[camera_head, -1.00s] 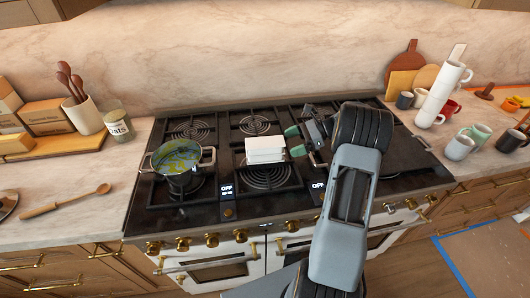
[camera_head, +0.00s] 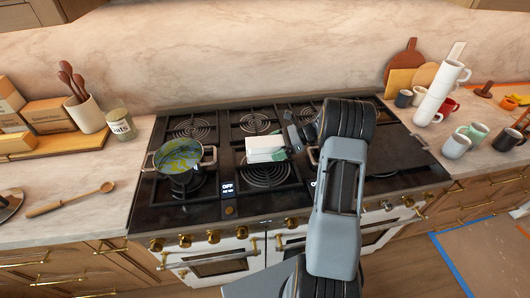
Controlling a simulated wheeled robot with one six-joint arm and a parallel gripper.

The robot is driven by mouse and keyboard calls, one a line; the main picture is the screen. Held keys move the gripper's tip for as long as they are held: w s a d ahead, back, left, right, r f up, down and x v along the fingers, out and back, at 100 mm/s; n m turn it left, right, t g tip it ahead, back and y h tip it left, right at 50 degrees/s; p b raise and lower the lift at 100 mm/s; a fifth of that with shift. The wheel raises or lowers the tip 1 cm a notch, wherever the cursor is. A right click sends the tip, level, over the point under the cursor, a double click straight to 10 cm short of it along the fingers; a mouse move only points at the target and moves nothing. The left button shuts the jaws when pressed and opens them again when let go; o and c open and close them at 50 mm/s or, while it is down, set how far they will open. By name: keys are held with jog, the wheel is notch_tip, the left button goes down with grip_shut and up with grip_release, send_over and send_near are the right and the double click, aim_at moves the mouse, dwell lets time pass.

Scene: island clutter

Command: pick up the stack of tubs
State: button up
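The stack of tubs (camera_head: 264,146) is white and sits on the middle of the stovetop, over the front centre burner. My gripper (camera_head: 281,145) reaches in from the right, at the stack's right side. One green fingertip shows at the stack's lower right. The other fingertip is mostly hidden behind the stack or too small to make out. The frames do not show clearly whether the fingers press on the tubs. The stack looks slightly turned.
A pot (camera_head: 178,158) with handles stands on the left burners. Utensil crock (camera_head: 87,114), oats jar (camera_head: 120,124) and wooden spoon (camera_head: 70,201) lie on the left counter. Stacked cups (camera_head: 440,93) and several mugs (camera_head: 456,146) stand on the right counter. The marble backsplash (camera_head: 240,50) rises behind.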

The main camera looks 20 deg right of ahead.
jog(key=c, duration=1)
jog(key=shift+c, duration=0.2)
jog(key=shift+r, duration=0.2)
